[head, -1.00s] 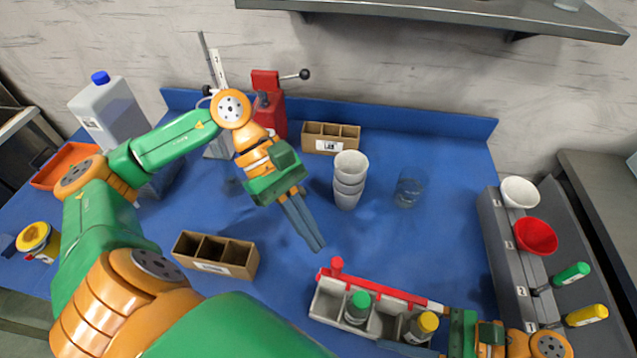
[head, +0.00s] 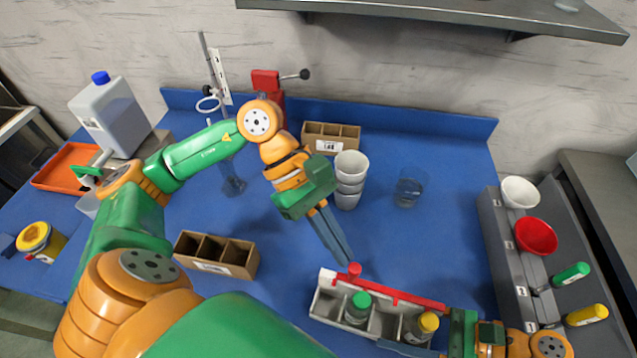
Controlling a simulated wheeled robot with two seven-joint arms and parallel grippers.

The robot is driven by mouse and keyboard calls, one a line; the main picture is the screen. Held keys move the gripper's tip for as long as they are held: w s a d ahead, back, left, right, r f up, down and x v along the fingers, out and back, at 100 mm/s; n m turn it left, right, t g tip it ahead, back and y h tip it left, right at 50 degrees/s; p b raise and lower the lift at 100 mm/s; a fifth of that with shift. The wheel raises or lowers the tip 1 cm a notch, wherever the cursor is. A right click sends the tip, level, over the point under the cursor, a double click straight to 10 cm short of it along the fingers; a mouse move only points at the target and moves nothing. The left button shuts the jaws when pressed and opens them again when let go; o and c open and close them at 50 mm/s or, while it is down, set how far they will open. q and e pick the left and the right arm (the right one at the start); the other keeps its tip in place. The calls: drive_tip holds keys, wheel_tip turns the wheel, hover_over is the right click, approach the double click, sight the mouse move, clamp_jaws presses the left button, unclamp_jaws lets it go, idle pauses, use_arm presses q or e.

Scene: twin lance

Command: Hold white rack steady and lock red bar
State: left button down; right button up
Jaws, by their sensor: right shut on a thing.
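The white rack (head: 327,306) stands on the blue table at the front, holding a green-capped bottle (head: 358,307) and a yellow-capped bottle (head: 422,326). The red bar (head: 400,294) lies along the rack's back edge, with a round red knob (head: 354,268) at its left end. My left gripper (head: 344,261) points down with its fingers together, its tips right beside the knob; whether they touch is unclear. My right gripper (head: 398,345) is shut on the rack's right end. One finger shows along the front; the other is hidden.
A brown divided box (head: 215,255) stands left of the rack and another (head: 331,136) at the back. Stacked white cups (head: 350,180) and a clear glass (head: 409,188) stand behind the rack. A grey holder (head: 508,265) with cups is at right.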

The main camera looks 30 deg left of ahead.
use_arm(q)
drive_tip(key=a+f+v, duration=0.2)
drive_tip(key=v, duration=1.1)
drive_tip(key=shift+w, duration=0.3)
use_arm(e)
drive_tip(key=o, duration=1.5)
